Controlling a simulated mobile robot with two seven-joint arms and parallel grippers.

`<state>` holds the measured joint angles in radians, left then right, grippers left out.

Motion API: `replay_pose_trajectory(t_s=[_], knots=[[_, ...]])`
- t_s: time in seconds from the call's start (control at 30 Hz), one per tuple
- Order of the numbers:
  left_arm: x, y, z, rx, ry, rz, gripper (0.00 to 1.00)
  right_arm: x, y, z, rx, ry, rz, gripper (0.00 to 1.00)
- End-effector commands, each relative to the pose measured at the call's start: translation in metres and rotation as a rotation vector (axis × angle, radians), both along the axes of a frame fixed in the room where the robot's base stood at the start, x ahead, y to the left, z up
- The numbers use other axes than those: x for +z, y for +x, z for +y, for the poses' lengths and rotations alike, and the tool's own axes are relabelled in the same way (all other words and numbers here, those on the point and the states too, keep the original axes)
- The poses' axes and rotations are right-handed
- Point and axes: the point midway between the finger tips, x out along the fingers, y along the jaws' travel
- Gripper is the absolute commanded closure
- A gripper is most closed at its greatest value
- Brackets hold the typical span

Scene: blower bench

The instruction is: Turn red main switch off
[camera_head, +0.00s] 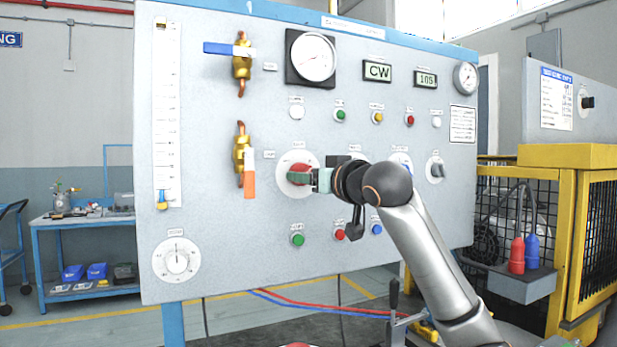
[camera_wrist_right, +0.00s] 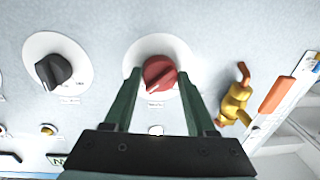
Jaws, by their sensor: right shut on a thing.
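The red main switch (camera_head: 300,169) is a round red knob on a white disc on the grey panel, left of the panel's middle. In the right wrist view the red knob (camera_wrist_right: 160,72) sits between my two green fingers, its grip ridge slanting from lower left to upper right. My right gripper (camera_head: 308,178) reaches it from the right in the head view and is shut on it, hiding part of the knob and disc. The disc's lettering is too small to read. My left gripper is not in view.
A brass valve with an orange lever (camera_head: 249,174) is left of the switch; one with a blue lever (camera_head: 222,48) is above. Green (camera_head: 298,240) and red (camera_head: 340,235) buttons sit below. A black knob (camera_wrist_right: 54,72) is beside the switch in the wrist view.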

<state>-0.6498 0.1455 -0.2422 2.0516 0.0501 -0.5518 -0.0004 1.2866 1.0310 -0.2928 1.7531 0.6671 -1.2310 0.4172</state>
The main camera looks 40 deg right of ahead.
Motion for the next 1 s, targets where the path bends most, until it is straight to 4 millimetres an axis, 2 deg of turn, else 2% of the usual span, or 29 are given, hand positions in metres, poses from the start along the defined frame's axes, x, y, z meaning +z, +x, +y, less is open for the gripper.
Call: replay_pose_trajectory(t_s=[0.37,0.7,0.87,1.0], knots=[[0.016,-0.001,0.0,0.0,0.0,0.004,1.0,0.003,0.0,0.0,0.0,-0.121,0.041,0.99],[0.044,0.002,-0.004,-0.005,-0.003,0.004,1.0,0.006,0.0,-0.001,0.001,-0.404,0.135,0.99],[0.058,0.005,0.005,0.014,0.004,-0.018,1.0,0.006,0.0,-0.001,0.001,-0.551,0.181,0.99],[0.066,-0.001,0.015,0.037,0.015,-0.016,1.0,0.006,0.0,-0.001,0.002,-0.678,0.222,0.99]])
